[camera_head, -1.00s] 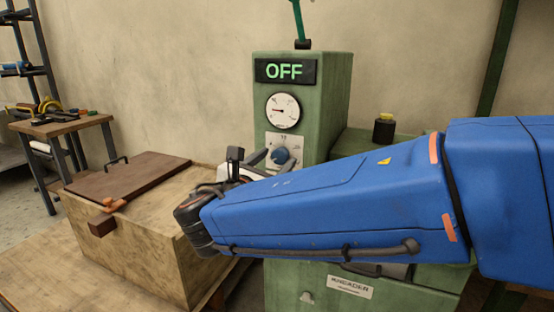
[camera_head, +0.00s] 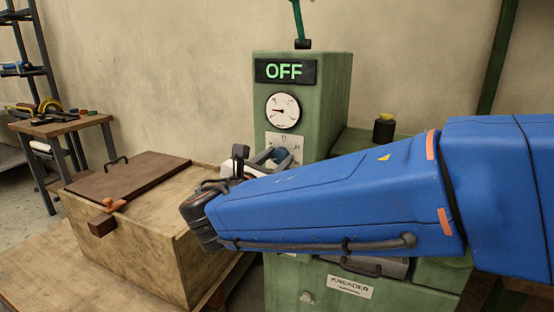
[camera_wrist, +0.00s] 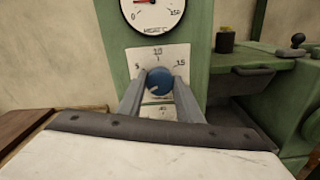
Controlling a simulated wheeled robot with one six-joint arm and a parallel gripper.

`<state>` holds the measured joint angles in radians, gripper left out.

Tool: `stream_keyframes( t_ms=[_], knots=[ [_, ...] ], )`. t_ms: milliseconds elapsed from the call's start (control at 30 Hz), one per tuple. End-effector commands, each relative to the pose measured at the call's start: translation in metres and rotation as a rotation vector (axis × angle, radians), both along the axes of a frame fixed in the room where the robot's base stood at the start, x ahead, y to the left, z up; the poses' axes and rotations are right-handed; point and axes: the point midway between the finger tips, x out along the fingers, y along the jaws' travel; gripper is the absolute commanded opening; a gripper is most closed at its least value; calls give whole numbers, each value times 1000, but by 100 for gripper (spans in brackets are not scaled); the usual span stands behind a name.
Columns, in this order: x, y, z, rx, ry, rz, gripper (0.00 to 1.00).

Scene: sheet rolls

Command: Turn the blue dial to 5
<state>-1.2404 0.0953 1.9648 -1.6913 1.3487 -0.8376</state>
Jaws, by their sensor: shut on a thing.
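The blue dial (camera_wrist: 159,81) sits on a white plate (camera_wrist: 160,57) with printed numbers on the front of the green machine (camera_head: 330,100). A "5" shows at the plate's left, a number that looks like 10 at the top and 15 at the right. My gripper (camera_wrist: 159,88) is shut on the dial, one finger on each side. A light mark shows at the dial's lower left; I cannot tell exactly what it points to. In the head view the dial (camera_head: 281,155) is partly hidden by my gripper (camera_head: 270,158).
A lit "OFF" display (camera_head: 285,71) and a round gauge (camera_head: 284,110) are above the dial. A wooden box (camera_head: 150,240) with a dark lid (camera_head: 130,176) stands at left.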

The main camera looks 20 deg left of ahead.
Motion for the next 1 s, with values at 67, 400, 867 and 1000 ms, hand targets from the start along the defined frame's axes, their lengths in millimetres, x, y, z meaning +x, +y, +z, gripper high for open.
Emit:
stream_keyframes(
  t_ms=[67, 400, 867, 1000],
  knots=[
    [0, 0, 0, 29, -2, 0, 10],
    [0, 0, 0, 281, -22, 0, 10],
    [0, -1, -1, 705, -55, 0, 10],
    [0, -1, -1, 810, -63, -1, 10]
  ],
)
